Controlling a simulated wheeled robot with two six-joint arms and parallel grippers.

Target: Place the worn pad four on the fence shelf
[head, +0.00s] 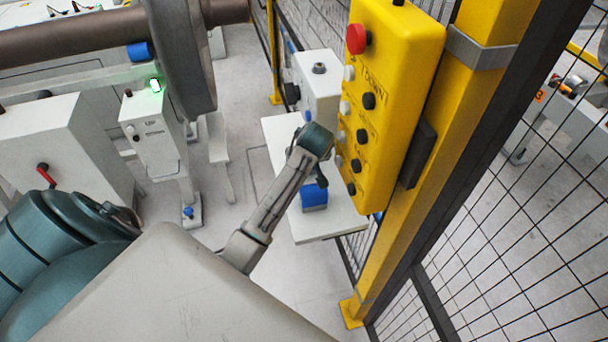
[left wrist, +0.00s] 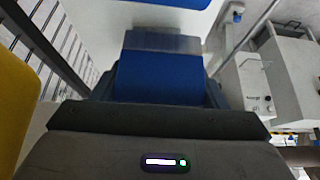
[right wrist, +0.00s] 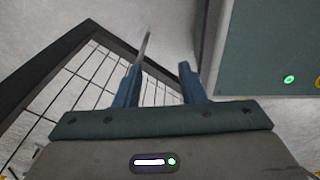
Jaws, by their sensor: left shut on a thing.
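My left gripper (head: 316,178) is over the white shelf (head: 338,222) beside the yellow post in the head view. It is shut on a blue pad (head: 314,197), which also shows between its fingers in the left wrist view (left wrist: 158,76) with a grey band at its far end. In the head view the pad appears over the shelf; I cannot tell whether it touches it. No number is readable on the pad. My right gripper (right wrist: 162,84) is open and empty in the right wrist view, outside the head view.
A yellow control box (head: 395,95) with a red button stands on the yellow post (head: 390,240), close right of the left gripper. A white box (head: 318,85) is behind the shelf. Mesh fence (head: 490,210) fills the right. A second blue surface (left wrist: 170,4) shows beyond the pad.

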